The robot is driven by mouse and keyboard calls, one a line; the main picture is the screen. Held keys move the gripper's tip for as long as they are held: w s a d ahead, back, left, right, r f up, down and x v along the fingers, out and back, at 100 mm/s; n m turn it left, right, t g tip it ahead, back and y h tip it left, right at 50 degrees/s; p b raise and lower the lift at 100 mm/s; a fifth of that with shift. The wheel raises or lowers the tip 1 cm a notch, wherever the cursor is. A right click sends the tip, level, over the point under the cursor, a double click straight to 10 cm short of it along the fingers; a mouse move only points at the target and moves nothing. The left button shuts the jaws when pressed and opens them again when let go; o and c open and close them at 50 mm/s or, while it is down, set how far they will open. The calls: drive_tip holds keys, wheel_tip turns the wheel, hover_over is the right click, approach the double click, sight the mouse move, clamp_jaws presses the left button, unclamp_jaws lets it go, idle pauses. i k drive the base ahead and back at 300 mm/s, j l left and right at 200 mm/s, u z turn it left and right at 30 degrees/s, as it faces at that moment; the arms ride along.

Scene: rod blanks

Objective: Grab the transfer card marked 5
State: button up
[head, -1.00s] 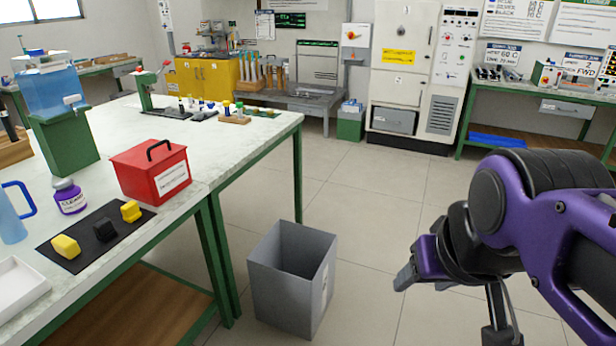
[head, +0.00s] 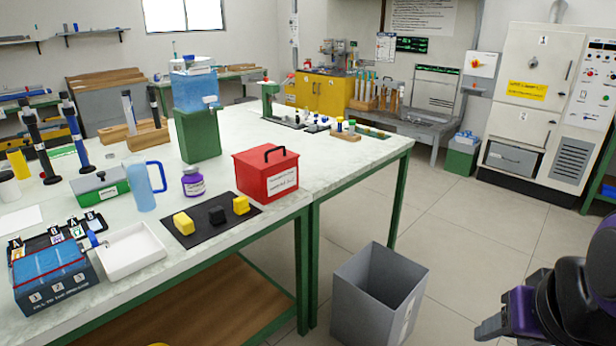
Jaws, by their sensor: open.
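I cannot make out a card marked 5 in the head view. A black rack (head: 42,242) at the left front of the near bench has small cards or labels standing in it, some lettered A and B; any smaller print is too small to read. My gripper (head: 487,328) is at the lower right edge, partly cut off by the frame. It is open, with nothing seen in it, out over the floor and well apart from the bench.
On the bench (head: 335,172) stand a blue box (head: 55,284), a white tray (head: 135,252), a blue jug (head: 143,188), a black mat (head: 197,234) with sponge-like blocks, and a red box (head: 265,180). A grey bin (head: 365,305) stands beside the bench; the floor at right is clear.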

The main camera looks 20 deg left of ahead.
sight(94, 225)
drive_tip(key=u, duration=2.1)
drive_tip(key=i+j, duration=0.3)
drive_tip(key=i, duration=0.2)
